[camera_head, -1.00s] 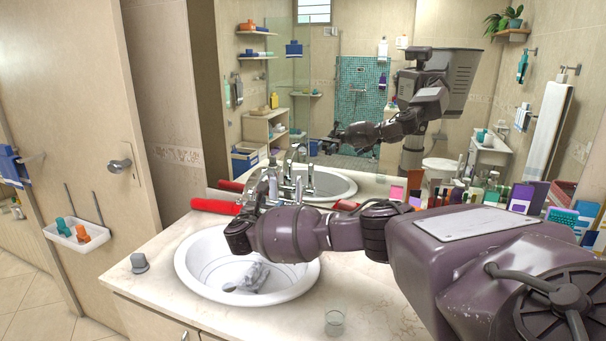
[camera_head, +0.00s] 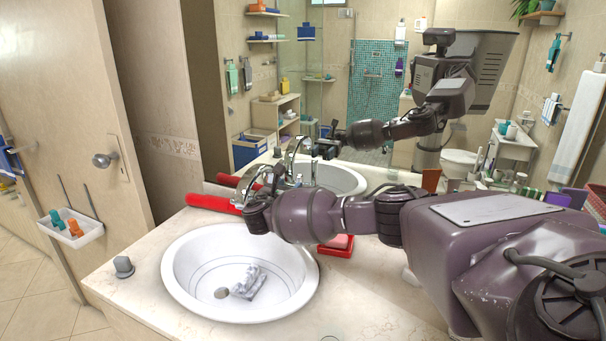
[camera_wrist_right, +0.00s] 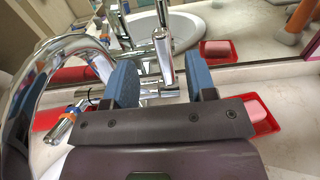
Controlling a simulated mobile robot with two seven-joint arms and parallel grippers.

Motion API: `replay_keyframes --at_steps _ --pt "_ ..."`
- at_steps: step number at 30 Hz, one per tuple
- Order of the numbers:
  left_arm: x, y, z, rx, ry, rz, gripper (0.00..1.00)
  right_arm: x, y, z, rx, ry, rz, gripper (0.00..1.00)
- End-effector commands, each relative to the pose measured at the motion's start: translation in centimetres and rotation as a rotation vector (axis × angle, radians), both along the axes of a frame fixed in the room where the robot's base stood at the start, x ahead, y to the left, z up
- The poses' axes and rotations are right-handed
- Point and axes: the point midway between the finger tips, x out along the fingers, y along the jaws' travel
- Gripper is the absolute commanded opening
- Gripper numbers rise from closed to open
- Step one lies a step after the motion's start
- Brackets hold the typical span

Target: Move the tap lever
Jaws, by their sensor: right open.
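The chrome tap is mostly hidden behind my right gripper in the head view; part of its curved spout (camera_head: 247,182) shows at the basin's back rim. In the right wrist view the large curved spout (camera_wrist_right: 28,85) is at the left. An upright chrome lever (camera_wrist_right: 164,58) shows beyond the gap between the fingers; whether they touch it I cannot tell. My right gripper (camera_head: 264,188) is open, its two blue fingers (camera_wrist_right: 163,82) apart. My left gripper is not in view.
The white basin (camera_head: 185,282) holds a crumpled grey-white item (camera_head: 249,283). A red cylinder (camera_head: 212,204) lies behind it, and a red dish with pink soap (camera_head: 337,246) sits to the right. A grey knob-like object (camera_head: 123,267) stands front left. The mirror is close behind the tap.

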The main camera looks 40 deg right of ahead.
Motion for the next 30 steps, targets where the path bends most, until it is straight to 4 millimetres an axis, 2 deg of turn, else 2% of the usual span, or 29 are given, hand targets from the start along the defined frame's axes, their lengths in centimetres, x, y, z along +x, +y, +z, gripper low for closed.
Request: replay_keyframes --at_steps 15,24,30 --pt "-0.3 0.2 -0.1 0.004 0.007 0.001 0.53 3.1 -6.2 0.1 0.0 -0.001 -0.003 0.51" --pt "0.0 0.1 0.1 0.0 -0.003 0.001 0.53 4.2 -8.2 0.0 -0.001 0.0 -0.002 0.51" --pt "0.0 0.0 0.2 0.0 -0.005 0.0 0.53 4.4 -8.5 0.0 0.0 -0.001 -0.001 0.51"
